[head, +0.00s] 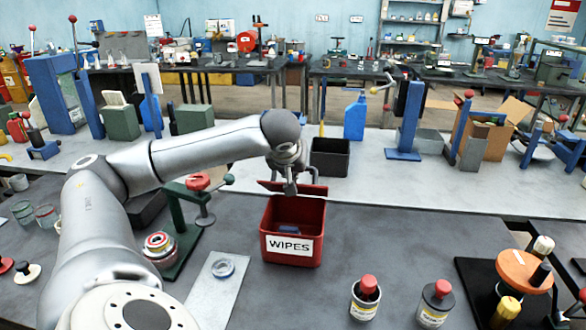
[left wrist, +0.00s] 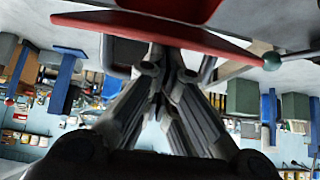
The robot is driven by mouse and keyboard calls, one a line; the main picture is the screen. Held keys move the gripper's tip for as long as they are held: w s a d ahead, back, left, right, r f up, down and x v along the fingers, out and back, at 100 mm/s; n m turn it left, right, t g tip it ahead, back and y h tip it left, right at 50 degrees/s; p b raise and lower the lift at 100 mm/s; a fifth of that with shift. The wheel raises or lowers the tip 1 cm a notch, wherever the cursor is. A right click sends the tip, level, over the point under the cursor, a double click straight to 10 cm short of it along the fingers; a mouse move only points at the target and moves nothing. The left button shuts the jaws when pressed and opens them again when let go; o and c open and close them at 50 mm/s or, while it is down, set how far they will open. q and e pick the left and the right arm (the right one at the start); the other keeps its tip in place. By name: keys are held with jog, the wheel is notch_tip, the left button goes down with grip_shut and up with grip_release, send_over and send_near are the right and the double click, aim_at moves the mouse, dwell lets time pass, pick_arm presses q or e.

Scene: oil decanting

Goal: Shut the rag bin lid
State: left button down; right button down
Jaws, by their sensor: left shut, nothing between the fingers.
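The rag bin (head: 291,248) is a red box with a white "WIPES" label, standing on the grey table in the middle of the head view. Its red lid (head: 312,189) stands open at the bin's back edge, and something dark bluish shows inside. My left gripper (head: 291,188) is shut and empty, pointing down at the lid at the rear of the bin. In the left wrist view the closed fingertips (left wrist: 160,52) lie close to the red lid (left wrist: 150,28); I cannot tell whether they touch it. My right gripper is not in view.
A green press with a red knob (head: 198,182) stands left of the bin. Two red-capped bottles (head: 365,298) (head: 436,303) stand at the front right. A black open box (head: 330,157) is behind on the pale bench.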

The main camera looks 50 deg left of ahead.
pick_arm(q)
jog(key=shift+s+d+f+b, duration=0.3)
jog(key=shift+s+f+b, duration=0.05)
jog(key=shift+f, duration=0.15)
jog(key=shift+s+d+f, duration=0.15)
jog(key=shift+s+f, duration=0.05)
jog(key=shift+f, duration=0.05)
jog(key=shift+s+d+f+b, duration=0.1)
jog(key=shift+s+f+b, duration=0.1)
jog(key=shift+b, duration=0.3)
notch_tip(320, 180, down, 6)
jog(key=s+d+b, duration=0.2)
jog(key=s+b, duration=0.1)
jog(key=b, duration=0.5)
jog(key=shift+d+t+y+b, duration=0.3)
jog(key=shift+t+y, duration=0.1)
dwell(0.3)
jog(key=shift+f+b, duration=0.15)
jog(key=shift+b, duration=0.25)
dwell(0.9)
